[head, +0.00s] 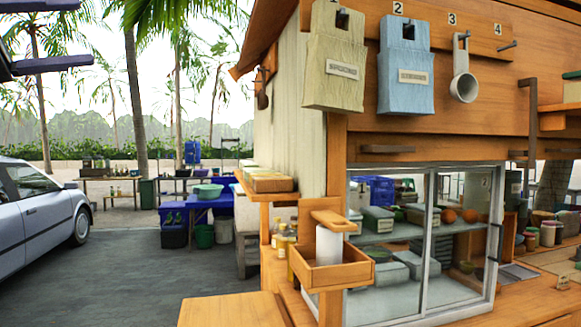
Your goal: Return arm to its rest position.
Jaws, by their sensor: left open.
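My left gripper (48,36) shows at the top left corner of the head view. Its two dark purple fingers are wide apart, one at the top edge and one below it, with only sky and palm trees between them. It is empty and touches nothing that I can see. Most of the left arm is outside the picture. My right gripper and right arm are not in view.
A wooden stall fills the right side, with a beige pouch (336,70), a blue pouch (405,78) and a white cup (464,88) on numbered hooks. Below are a glass cabinet (430,262) and wooden box (332,272). A car (35,215) stands left; open pavement lies between.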

